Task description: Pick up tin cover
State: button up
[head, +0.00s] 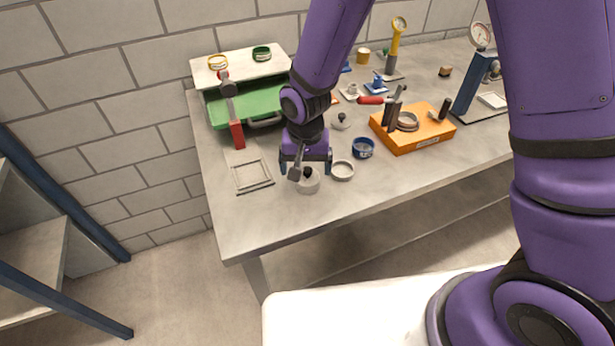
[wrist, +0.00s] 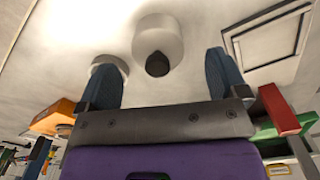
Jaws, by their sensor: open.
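The tin cover (head: 309,184) is a pale round lid-like piece with a black knob on top, near the front edge of the table. In the wrist view the tin cover (wrist: 159,28) shows with its dark knob towards me, roughly centred between the fingers. My gripper (head: 305,168) is open and points down above it, with a finger on either side; the wrist view shows the open gripper (wrist: 162,55) empty. I cannot tell how far the fingertips are above the table. A link of my gripper partly hides the cover in the head view.
A pale ring (head: 343,170) stands close to the right of the cover. A blue tin (head: 363,148) and an orange block (head: 424,135) lie farther right. A flat square frame (head: 250,175) lies left, with a red-handled hammer (head: 237,134) behind it. The front table strip is clear.

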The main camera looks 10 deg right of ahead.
aim_at(307, 176)
jog(key=shift+s+d+f, duration=0.1)
jog(key=shift+d+f, duration=0.05)
jog(key=shift+f, duration=2.4)
jog(key=c, duration=1)
